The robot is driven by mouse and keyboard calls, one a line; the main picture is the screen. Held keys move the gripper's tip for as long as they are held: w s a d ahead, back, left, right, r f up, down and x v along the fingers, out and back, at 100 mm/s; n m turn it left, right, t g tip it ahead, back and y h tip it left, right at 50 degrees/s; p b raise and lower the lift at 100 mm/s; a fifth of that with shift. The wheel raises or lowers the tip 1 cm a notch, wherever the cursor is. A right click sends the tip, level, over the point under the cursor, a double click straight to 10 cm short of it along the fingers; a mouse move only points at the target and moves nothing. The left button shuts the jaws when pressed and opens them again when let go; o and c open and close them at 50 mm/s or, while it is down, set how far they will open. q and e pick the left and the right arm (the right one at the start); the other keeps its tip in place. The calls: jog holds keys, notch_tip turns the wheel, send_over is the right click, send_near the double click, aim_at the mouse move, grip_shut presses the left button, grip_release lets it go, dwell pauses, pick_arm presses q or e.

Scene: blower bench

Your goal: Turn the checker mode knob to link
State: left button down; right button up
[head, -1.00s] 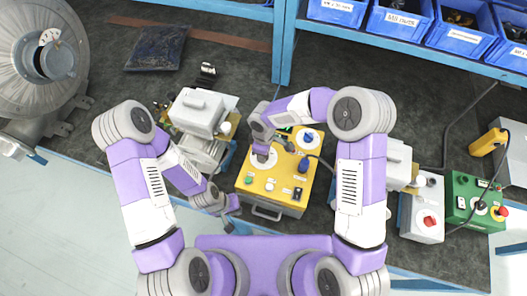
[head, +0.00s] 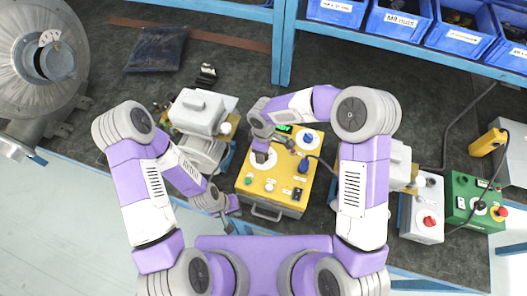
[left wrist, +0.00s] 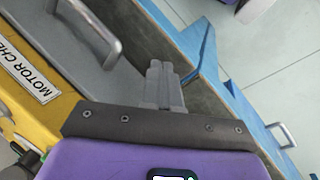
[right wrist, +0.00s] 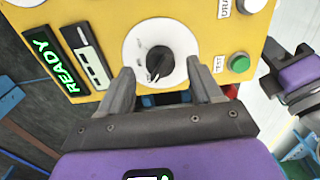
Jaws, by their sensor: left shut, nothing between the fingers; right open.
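The yellow motor checker box (head: 246,183) stands on the bench in the middle of the head view. In the right wrist view, a black knob (right wrist: 159,60) sits on a round white dial (right wrist: 137,43); the dial's printed positions are not readable. My right gripper (right wrist: 165,82) is open and empty, its fingertips apart near the dial's lower edge, with the knob in line with the gap. In the head view this gripper (head: 261,157) hides part of the dial. My left gripper (head: 234,203) is shut and empty, left of the box's front; it also shows in the left wrist view (left wrist: 162,68).
A lit green READY display (right wrist: 55,65) and a green TEST button (right wrist: 239,64) flank the dial. A second dial with a blue knob (head: 308,138) is at the box's back right. A grey-white machine (head: 198,112) stands close left; a green control box (head: 474,200) is far right.

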pick_arm(q)
jog(key=shift+r, duration=0.2)
pick_arm(e)
notch_tip(320, 180, up, 6)
jog(key=shift+f, duration=0.1)
dwell(0.4)
